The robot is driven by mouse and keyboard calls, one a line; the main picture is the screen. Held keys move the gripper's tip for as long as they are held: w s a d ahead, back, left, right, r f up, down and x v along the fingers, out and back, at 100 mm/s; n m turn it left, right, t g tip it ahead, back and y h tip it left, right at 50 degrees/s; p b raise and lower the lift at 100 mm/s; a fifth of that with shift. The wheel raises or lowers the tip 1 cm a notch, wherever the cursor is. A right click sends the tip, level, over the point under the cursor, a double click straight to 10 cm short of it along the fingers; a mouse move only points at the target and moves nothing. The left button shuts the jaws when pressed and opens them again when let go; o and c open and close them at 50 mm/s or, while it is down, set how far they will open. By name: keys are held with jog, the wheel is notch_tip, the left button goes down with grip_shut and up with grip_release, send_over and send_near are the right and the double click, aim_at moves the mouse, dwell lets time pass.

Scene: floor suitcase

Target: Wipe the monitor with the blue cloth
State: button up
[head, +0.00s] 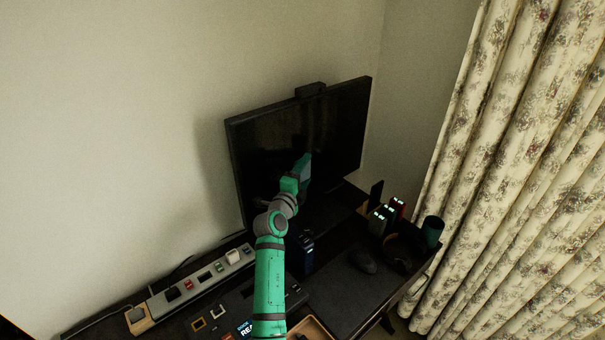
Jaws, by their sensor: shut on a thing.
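The monitor (262,145) stands upright at the back of the dark desk, with its black screen facing me. My green arm reaches up from the bottom of the head view, and my gripper (303,166) is in front of the middle of the screen. The gripper is shut on the blue cloth (305,174), which shows as a small bluish patch by the fingers. The fingertips and cloth overlap the screen in this view. I cannot tell whether the cloth touches the glass.
A power strip (205,276) with several plugs runs along the desk's left back. A mouse (363,261) lies on a dark mat. Several small lit items (383,216) and a dark cup (432,231) stand at the right. A floral curtain (520,180) hangs at the right.

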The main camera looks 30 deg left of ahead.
jog(key=shift+s+a, duration=0.15)
jog(key=shift+s, duration=0.05)
jog(key=shift+s+a, duration=0.7)
jog(key=shift+s, duration=1.15)
jog(key=shift+s+a, duration=0.65)
jog(key=shift+s, duration=1.15)
jog(key=shift+s+a, duration=0.7)
jog(key=shift+s, duration=1.15)
jog(key=s+d, duration=0.2)
jog(key=d, duration=0.3)
jog(key=shift+d, duration=0.4)
jog(key=shift+w, duration=0.1)
